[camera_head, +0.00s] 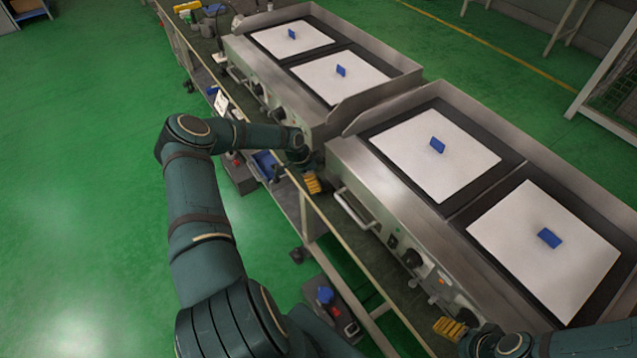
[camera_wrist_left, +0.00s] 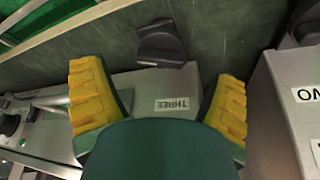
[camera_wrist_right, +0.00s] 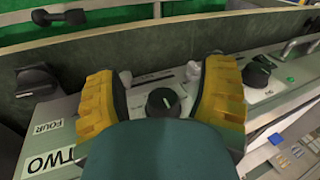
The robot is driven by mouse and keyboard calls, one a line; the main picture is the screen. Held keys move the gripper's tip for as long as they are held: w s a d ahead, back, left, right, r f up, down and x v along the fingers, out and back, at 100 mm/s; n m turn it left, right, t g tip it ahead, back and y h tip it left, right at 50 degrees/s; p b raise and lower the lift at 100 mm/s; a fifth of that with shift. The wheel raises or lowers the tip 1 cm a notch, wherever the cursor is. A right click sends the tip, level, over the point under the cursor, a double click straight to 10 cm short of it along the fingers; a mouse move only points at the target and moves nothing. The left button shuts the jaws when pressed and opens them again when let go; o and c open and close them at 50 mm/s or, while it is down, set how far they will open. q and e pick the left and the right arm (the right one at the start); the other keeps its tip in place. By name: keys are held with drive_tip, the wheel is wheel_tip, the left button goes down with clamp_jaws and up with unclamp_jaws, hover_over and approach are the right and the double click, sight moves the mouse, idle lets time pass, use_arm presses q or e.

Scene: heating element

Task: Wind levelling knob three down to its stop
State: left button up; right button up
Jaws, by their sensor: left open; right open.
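Levelling knob three, taken from its position beside the upside-down THREE label (camera_wrist_left: 172,104), is a black knob (camera_wrist_left: 160,45) in the left wrist view. My left gripper (camera_wrist_left: 160,74) is open, with its yellow fingers to either side of the label. The knob shows beyond the fingertips, and nothing is held. In the head view the left gripper (camera_head: 312,183) is low at the gap between the two griddles, and the knob cannot be made out. My right gripper (camera_wrist_right: 158,72) is open around a black dial with a white mark (camera_wrist_right: 163,102); contact cannot be told. It also shows in the head view (camera_head: 449,327).
The near griddle (camera_head: 345,160) and far griddle (camera_head: 240,50) stand on a long bench, carrying white plates with blue tabs. Another black knob (camera_wrist_right: 36,80) is near the FOUR label (camera_wrist_right: 47,127). A TWO label (camera_wrist_left: 308,95) sits right of the left gripper. Green floor is open left.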

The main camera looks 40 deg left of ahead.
use_arm(q)
drive_tip(key=shift+x, duration=1.3)
drive_tip(key=shift+c, duration=0.4)
drive_tip(key=c, duration=1.1)
drive_tip(key=shift+d+n+t+y+b, duration=0.1)
drive_tip(key=shift+n+t+y+b, duration=0.25)
drive_tip(key=shift+n, duration=0.9)
drive_tip(key=shift+n+t+y+b, duration=0.2)
drive_tip(key=shift+n+y, duration=0.25)
drive_tip(key=shift+n, duration=0.8)
drive_tip(key=shift+c, duration=0.2)
drive_tip(key=o, duration=1.2)
